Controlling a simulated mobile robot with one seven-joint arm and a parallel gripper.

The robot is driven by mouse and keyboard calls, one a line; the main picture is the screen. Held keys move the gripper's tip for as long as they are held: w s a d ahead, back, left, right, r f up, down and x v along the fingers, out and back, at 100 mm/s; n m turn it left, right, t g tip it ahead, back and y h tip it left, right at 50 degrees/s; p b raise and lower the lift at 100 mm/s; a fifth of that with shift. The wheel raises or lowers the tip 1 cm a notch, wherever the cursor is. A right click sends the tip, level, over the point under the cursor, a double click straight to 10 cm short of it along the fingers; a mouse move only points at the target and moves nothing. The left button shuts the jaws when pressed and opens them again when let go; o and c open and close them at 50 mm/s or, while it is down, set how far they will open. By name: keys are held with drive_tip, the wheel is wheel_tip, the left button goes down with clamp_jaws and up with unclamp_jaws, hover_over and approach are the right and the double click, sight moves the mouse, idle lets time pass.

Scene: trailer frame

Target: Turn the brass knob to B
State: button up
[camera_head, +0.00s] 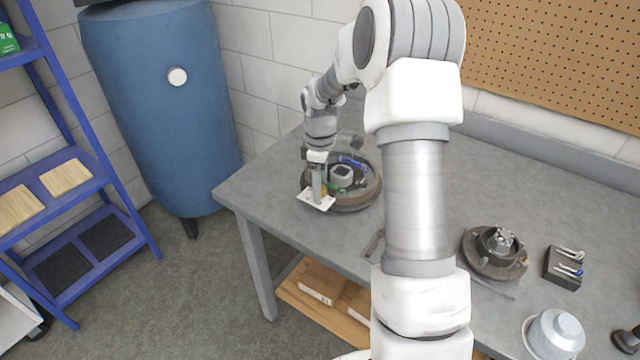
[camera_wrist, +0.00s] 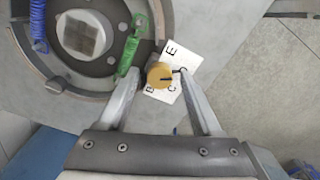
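The brass knob (camera_wrist: 159,75) is a round yellow disc on a white plate (camera_wrist: 185,60) in the wrist view. A dark mark on the knob points right. The plate's letters include E at the top, B at the lower left and C at the lower right; the fingers may hide others. My gripper (camera_wrist: 159,78) has one finger on each side of the knob, with a small gap showing on both sides. In the head view my gripper (camera_head: 317,190) is over the white plate (camera_head: 313,204), and the knob is mostly hidden.
A brake drum assembly (camera_head: 370,195) with blue and green springs lies right beside the plate on the grey workbench (camera_head: 270,180). A hub part (camera_head: 492,262), a dark tool block (camera_head: 562,268) and a metal cup (camera_head: 556,332) stand farther right. The bench's left end is clear.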

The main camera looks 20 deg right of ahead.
clamp_jaws()
drive_tip(key=shift+m, duration=0.3)
drive_tip(key=m, duration=1.1)
drive_tip(key=shift+r+m, duration=0.1)
drive_tip(key=shift+m, duration=0.2)
drive_tip(key=m+p, duration=0.1)
drive_tip(key=m, duration=0.5)
drive_tip(key=m+p, duration=0.1)
drive_tip(key=m, duration=0.4)
drive_tip(key=shift+m, duration=0.5)
